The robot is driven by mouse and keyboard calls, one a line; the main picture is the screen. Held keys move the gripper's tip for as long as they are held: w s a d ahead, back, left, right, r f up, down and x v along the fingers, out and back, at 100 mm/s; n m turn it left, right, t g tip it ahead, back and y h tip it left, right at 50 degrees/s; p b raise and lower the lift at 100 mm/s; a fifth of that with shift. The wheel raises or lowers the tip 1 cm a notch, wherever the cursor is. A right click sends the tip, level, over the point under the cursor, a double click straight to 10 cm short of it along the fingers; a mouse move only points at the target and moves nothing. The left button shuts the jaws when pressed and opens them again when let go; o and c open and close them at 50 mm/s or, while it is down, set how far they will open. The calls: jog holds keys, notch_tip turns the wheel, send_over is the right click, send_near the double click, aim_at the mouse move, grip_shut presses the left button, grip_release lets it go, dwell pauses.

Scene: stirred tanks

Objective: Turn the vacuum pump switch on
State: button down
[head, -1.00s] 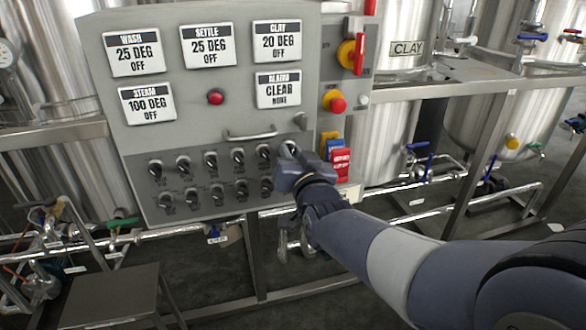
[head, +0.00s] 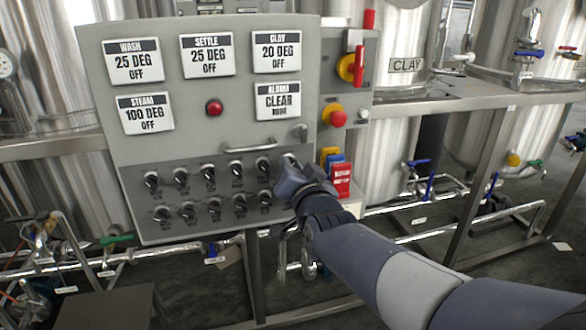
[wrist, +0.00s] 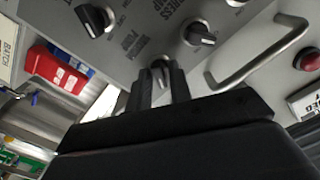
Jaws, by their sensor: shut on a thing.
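A grey control panel (head: 215,103) with two rows of black rotary switches faces me in the head view. My gripper (wrist: 160,85) is shut on one switch knob (wrist: 160,66), with one finger on each side of it. In the head view my gripper (head: 290,168) is at the right end of the upper row and covers most of that knob. The label beside the held knob is upside down in the wrist view and seems to read vacuum pump. I cannot tell the knob's exact angle.
Neighbouring black knobs (wrist: 200,34) sit close to my gripper. A metal handle (head: 249,146) sticks out above the rows. Red and yellow push button (head: 337,117) and red and blue tags (head: 340,180) are at the right. Steel tanks and pipes stand behind.

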jog(key=c, duration=1.5)
grip_release()
jog(key=p+v, duration=0.1)
jog(key=v, duration=0.9)
jog(key=shift+s+d, duration=0.1)
jog(key=shift+s, duration=0.3)
jog(key=shift+w, duration=0.1)
jog(key=b+x, duration=0.1)
jog(key=x, duration=0.9)
jog(key=shift+w, duration=0.35)
